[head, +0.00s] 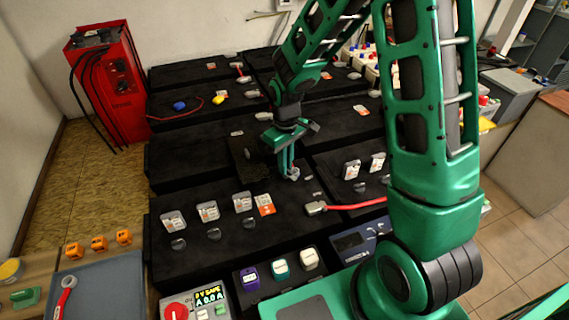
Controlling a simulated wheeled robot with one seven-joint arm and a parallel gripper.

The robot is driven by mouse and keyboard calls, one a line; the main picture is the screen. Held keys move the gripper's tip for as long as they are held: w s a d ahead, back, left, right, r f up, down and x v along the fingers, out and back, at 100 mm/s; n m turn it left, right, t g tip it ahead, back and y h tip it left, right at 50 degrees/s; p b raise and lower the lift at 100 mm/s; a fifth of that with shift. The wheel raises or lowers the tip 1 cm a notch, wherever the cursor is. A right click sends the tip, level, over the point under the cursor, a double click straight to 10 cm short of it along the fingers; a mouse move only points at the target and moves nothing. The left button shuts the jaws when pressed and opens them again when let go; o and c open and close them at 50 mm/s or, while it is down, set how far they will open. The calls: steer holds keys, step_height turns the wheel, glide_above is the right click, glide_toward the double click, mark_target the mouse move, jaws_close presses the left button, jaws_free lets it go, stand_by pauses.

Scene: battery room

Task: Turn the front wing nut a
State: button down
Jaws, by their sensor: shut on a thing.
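My gripper (289,171) is green and points down over the black battery tops near the middle of the head view. Its fingers are shut on a small grey metal piece (294,175), which fits the front wing nut. The fingers cover part of it, so its wings and its turn angle cannot be made out. A red cable (355,206) with a grey lug (317,208) lies on the battery top to the right and nearer.
Black batteries (190,155) fill the middle. Clear-lidded boxes (243,202) stand left of the gripper. A red charger (105,80) stands back left. A control box (195,302) and a grey tray with a red wrench (63,297) are at the front left.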

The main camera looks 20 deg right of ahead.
steer(key=shift+n, duration=0.4)
steer(key=n, duration=0.6)
steer(key=shift+w+d, duration=0.1)
steer(key=n, duration=0.6)
steer(key=shift+r, duration=0.1)
steer(key=shift+w, duration=0.1)
stand_by(0.3)
steer(key=c, duration=1.9)
jaws_free()
steer(key=shift+o, duration=0.3)
